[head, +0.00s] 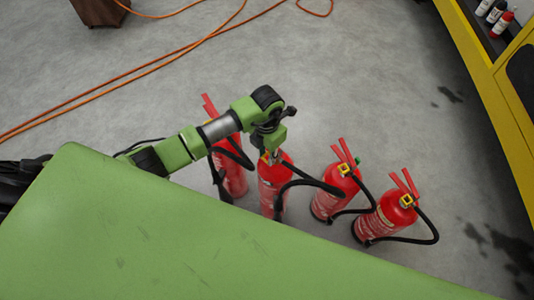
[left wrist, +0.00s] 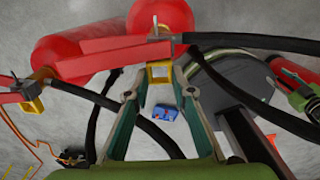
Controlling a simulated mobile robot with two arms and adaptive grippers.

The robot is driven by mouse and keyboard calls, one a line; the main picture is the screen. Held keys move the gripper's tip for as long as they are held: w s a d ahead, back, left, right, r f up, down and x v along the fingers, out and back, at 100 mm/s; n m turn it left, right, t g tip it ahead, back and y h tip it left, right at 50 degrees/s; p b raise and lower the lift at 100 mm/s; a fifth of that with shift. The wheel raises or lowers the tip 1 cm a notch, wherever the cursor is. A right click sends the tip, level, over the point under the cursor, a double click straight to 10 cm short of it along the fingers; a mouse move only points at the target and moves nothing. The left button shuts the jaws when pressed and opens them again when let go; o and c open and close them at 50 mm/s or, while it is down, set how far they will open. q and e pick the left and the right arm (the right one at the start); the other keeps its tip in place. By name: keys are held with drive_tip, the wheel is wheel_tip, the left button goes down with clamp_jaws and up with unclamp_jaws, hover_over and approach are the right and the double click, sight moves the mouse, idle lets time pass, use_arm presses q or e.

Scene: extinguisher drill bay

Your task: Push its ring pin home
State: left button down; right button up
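Red fire extinguishers stand in a row on the floor in the head view. My left gripper (head: 268,150) reaches down to the valve of the second one from the left (head: 272,185). In the left wrist view, the yellow square ring pin (left wrist: 160,73) of that extinguisher sits between the fingertips of my left gripper (left wrist: 161,80), which appear closed on its sides. The red lever (left wrist: 110,46) lies just beyond the ring. How deep the pin sits is hidden. My right gripper is not in view.
Neighbouring extinguishers stand close by, one on the left (head: 232,172) and two on the right (head: 335,195) (head: 385,218), with black hoses looping between them. Orange cable (head: 110,80) crosses the floor. A yellow-framed cabinet (head: 480,75) stands at the right.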

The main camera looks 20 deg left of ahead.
use_arm(q)
drive_tip(key=c, duration=1.7)
unclamp_jaws()
drive_tip(key=shift+a+f, duration=0.1)
wheel_tip(320, 180, up, 12)
drive_tip(key=shift+r, duration=0.1)
